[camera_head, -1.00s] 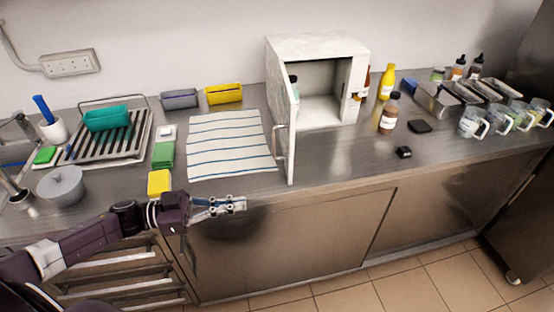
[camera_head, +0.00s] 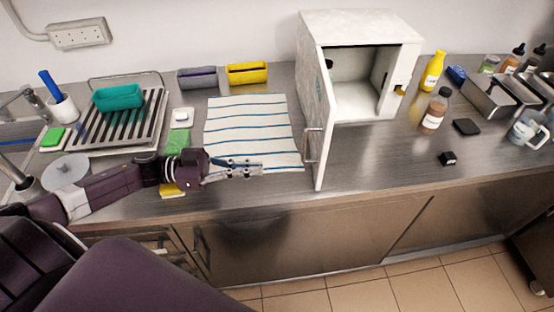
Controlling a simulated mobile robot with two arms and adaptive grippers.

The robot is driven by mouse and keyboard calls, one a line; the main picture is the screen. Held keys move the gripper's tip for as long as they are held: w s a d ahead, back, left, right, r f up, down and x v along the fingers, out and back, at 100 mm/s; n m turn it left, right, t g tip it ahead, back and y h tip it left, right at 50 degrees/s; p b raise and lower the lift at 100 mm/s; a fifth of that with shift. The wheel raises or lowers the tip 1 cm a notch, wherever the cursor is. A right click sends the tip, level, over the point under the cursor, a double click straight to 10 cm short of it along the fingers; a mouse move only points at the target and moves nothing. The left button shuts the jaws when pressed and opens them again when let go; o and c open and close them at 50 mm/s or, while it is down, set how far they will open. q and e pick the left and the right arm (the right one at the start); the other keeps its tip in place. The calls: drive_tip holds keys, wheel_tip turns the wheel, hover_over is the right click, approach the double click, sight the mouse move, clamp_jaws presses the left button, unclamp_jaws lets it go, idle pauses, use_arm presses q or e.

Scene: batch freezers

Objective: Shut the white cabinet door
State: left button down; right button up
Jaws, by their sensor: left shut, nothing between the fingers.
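The white cabinet (camera_head: 362,24) stands on the steel counter against the wall. Its white door (camera_head: 314,110) is hinged at the left side and stands wide open, pointing toward the counter's front edge. A metal bar handle (camera_head: 308,146) is on the door's left-facing side. The inside of the cabinet (camera_head: 350,80) shows and looks mostly empty; a small item is partly hidden behind the door. My left gripper (camera_head: 258,170) is shut and empty, over the front edge of the striped cloth, left of the handle and apart from it. My right gripper is not in view.
A striped cloth (camera_head: 250,130) lies left of the door. A drying rack (camera_head: 150,135) is at left. The counter in front of the cabinet is clear.

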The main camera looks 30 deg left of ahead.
use_arm(q)
drive_tip(key=p, duration=0.2)
approach(319, 168)
drive_tip(key=p+x, duration=0.1)
drive_tip(key=x, duration=0.2)
drive_tip(key=p+x, duration=0.1)
drive_tip(key=x, duration=0.2)
drive_tip(key=shift+d+r, duration=0.15)
drive_tip(key=shift+r, duration=0.1)
drive_tip(key=shift+w+d+f, duration=0.15)
drive_tip(key=shift+d, duration=0.2)
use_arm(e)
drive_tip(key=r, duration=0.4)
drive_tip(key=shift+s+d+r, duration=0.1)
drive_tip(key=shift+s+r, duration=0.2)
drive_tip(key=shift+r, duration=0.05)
